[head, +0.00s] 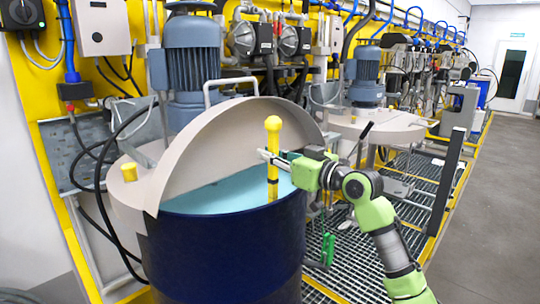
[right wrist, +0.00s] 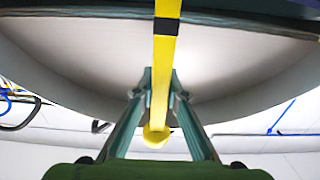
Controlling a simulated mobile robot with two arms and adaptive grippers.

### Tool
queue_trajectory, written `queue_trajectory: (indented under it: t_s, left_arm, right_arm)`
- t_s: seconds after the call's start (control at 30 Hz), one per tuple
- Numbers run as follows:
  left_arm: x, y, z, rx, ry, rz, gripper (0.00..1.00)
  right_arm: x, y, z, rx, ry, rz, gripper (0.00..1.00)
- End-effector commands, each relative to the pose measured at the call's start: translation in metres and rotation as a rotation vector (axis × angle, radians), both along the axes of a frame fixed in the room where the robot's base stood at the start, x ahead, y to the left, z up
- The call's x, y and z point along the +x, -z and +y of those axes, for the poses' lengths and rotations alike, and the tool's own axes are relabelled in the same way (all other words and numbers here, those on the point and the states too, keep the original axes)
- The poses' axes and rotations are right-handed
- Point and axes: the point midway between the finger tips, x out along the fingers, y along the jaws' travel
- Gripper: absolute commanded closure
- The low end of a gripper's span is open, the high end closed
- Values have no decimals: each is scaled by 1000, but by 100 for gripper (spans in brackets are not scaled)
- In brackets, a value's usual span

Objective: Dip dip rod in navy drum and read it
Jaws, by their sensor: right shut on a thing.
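The navy drum (head: 222,258) stands in front of me, with its grey half lid (head: 215,140) tilted up and turquoise showing inside. The yellow dip rod (head: 273,130) is upright at the drum's right side, its round knob on top and a dark band lower down. Its lower part passes behind the near rim, so its end is hidden. My right gripper (head: 268,156) is shut on the rod below the knob. In the right wrist view, the rod (right wrist: 166,50) runs between the fingers (right wrist: 161,88), with a black band and the round knob visible. My left gripper is not in view.
A yellow cap (head: 129,172) sits on the lid's left part. A blue-grey motor (head: 192,60) stands behind the raised lid. A second lidded drum (head: 378,125) with a motor is farther back. A green object (head: 328,249) hangs right of the drum. Grey floor at right is clear.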

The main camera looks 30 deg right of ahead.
Motion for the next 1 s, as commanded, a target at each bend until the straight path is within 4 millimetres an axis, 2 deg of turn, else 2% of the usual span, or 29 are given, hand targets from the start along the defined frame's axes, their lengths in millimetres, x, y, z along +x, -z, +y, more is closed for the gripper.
queue_trajectory:
  t_s: [0.03,0.1,1.0]
  left_arm:
    - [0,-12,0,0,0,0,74]
    - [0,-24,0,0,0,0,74]
    - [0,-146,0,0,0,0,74]
  right_arm:
    - [0,-16,-1,0,1,-5,100]
    - [0,-29,-1,0,1,-5,100]
    - [0,-173,-1,-1,1,-4,100]
